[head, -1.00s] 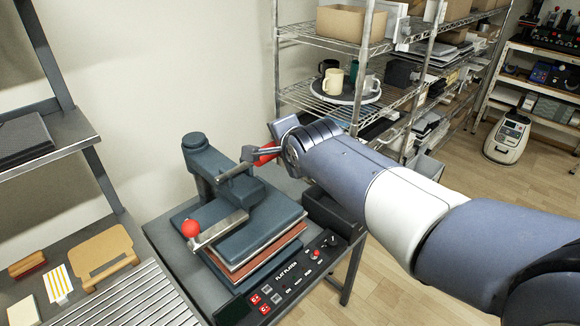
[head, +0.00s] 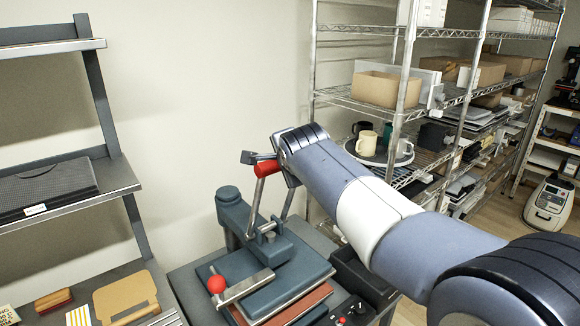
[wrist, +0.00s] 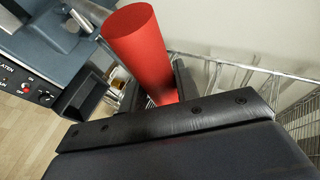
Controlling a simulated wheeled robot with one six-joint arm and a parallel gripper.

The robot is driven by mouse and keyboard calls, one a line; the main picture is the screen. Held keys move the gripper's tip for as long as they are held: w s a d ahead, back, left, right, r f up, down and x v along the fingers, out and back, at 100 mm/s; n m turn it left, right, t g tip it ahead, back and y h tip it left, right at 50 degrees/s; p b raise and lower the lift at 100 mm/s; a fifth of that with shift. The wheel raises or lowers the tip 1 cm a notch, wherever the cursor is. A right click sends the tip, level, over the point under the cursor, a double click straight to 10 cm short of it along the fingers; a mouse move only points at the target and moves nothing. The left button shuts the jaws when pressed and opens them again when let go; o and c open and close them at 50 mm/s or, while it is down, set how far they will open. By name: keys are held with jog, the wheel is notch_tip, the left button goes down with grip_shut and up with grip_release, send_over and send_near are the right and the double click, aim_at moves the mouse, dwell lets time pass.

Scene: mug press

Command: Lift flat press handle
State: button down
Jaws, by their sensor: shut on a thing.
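The flat press (head: 268,285) stands on a dark table, with a blue-grey upper plate over a reddish-brown layer. Its handle has a red cylindrical grip (head: 267,168) on metal lever arms (head: 256,205), which now stand steeply up from the press. My gripper (head: 259,160) is shut on the red grip at the top of the lever. In the wrist view, the red grip (wrist: 138,45) sticks up between my dark fingers, and part of it is hidden by the gripper body. A red ball knob (head: 216,284) sits on a flat metal bar at the press's front left.
A wire shelf (head: 400,100) with boxes and mugs stands behind and to the right of my arm. A dark rack (head: 110,130) is at the left. A dark open bin (head: 360,275) is right beside the press. The wall behind the handle is bare.

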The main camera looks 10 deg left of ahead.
jog(key=shift+a+r, duration=0.1)
jog(key=shift+r, duration=0.25)
jog(key=c, duration=1.4)
grip_release()
jog(key=shift+w, duration=0.1)
jog(key=o, duration=0.3)
jog(key=shift+a+f, duration=0.15)
jog(key=shift+f, duration=0.05)
jog(key=b+v, duration=0.2)
jog(key=v, duration=0.8)
jog(key=shift+s+d+r+b, duration=0.15)
jog(key=shift+s+d+b, duration=0.15)
jog(key=shift+b, duration=0.1)
jog(key=shift+a, duration=0.1)
